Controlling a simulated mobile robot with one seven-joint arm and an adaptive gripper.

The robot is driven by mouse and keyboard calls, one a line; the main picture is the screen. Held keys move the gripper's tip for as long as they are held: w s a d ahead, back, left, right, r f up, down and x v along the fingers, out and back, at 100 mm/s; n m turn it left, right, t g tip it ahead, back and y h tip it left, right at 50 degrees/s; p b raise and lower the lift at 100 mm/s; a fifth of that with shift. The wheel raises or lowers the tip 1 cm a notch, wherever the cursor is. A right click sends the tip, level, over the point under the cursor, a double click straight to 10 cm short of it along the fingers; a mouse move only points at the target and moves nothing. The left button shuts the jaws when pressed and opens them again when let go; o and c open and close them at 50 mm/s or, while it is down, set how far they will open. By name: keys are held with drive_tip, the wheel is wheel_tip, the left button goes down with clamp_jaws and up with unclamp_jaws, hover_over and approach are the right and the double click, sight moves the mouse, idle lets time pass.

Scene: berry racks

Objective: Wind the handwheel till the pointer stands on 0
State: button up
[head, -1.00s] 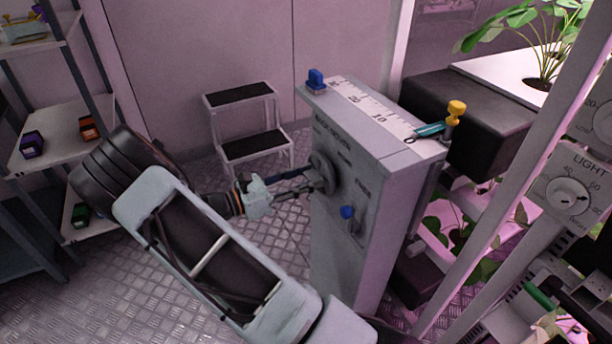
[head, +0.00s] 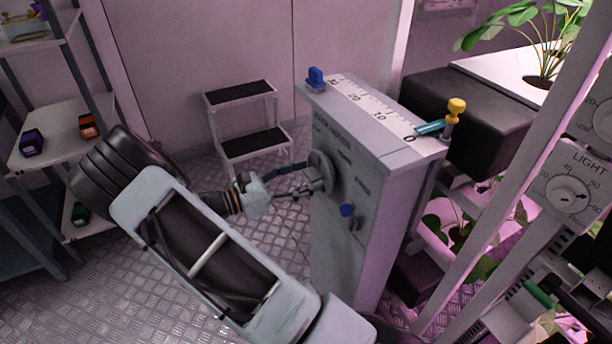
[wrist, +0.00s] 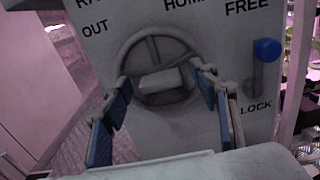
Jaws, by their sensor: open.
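The grey handwheel (head: 321,172) is on the face of a grey cabinet (head: 345,250). In the wrist view the handwheel (wrist: 152,50) shows a round rim, spokes and a pale block at its middle. My gripper (wrist: 163,80) is open, its blue-padded fingers on either side of the wheel's lower part; I cannot tell whether they touch it. In the head view my gripper (head: 306,188) is at the wheel. On the cabinet top, the teal pointer (head: 430,128) lies by the 0 end of the white scale (head: 365,103); its exact reading is too small to tell.
A blue-knobbed lever (wrist: 267,50) stands near FREE, above LOCK, right of the wheel. A blue piece (head: 316,79) is by the scale's 30 end, and a yellow knob (head: 455,108) is by the pointer. A step stool (head: 242,120) stands behind; shelves (head: 60,130) are at left.

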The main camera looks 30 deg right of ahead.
drive_tip(key=a, duration=1.1)
drive_tip(key=shift+s+a, duration=0.2)
drive_tip(key=shift+a, duration=0.15)
drive_tip(key=shift+d+r, duration=0.1)
